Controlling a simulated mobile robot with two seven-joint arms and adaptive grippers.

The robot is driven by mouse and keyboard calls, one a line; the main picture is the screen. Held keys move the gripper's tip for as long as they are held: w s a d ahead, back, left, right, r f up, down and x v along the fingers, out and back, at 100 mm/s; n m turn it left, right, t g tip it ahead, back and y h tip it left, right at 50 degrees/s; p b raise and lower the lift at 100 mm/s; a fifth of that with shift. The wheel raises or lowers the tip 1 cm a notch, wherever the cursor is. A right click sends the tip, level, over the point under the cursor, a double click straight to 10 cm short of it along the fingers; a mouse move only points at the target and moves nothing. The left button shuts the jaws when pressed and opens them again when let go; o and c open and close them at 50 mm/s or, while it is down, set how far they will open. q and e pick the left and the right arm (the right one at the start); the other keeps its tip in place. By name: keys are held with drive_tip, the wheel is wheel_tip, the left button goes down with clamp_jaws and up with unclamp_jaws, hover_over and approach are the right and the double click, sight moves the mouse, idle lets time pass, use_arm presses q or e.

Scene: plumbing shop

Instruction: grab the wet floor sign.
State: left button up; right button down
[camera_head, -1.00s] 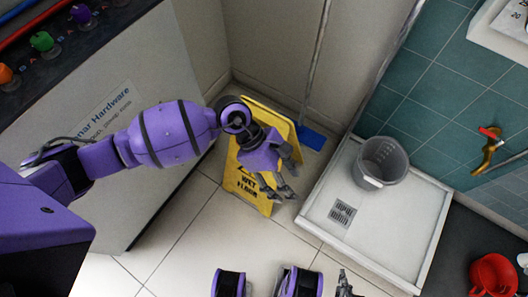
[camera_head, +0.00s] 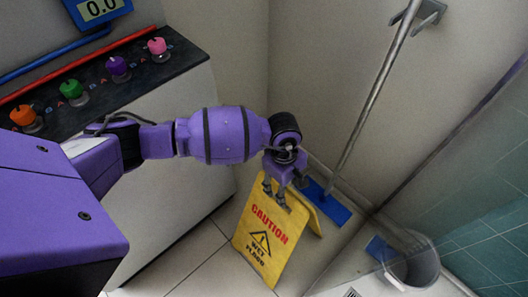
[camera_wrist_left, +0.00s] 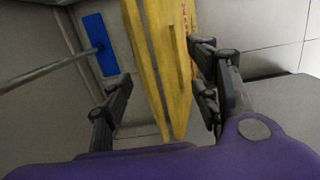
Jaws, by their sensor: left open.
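The yellow wet floor sign (camera_head: 268,240) stands upright as an A-frame on the tiled floor, in the corner beside the counter. Its front reads CAUTION WET FLOOR. My left gripper (camera_head: 277,193) is at the sign's top edge, coming from above. In the left wrist view the sign's two yellow panels (camera_wrist_left: 160,60) lie between the open fingers of my left gripper (camera_wrist_left: 165,95). The right-hand fingers are close to the front panel; I cannot tell whether they touch it. The left-hand finger is apart from the sign. My right gripper is out of view.
A mop with a blue head (camera_head: 327,202) leans in the corner right behind the sign; it also shows in the left wrist view (camera_wrist_left: 100,44). A grey bucket (camera_head: 412,262) stands at the right. The counter (camera_head: 170,150) with coloured knobs is at the left.

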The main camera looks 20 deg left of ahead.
use_arm(q)
drive_tip(key=shift+w+d+f, duration=0.1)
drive_tip(key=shift+f, duration=0.55)
drive_tip(key=shift+w+d+f, duration=0.1)
drive_tip(key=shift+f, duration=0.5)
drive_tip(key=shift+f+b, duration=0.25)
drive_tip(key=shift+b, duration=0.05)
drive_tip(key=shift+c, duration=0.4)
clamp_jaws()
drive_tip(key=shift+r, duration=0.1)
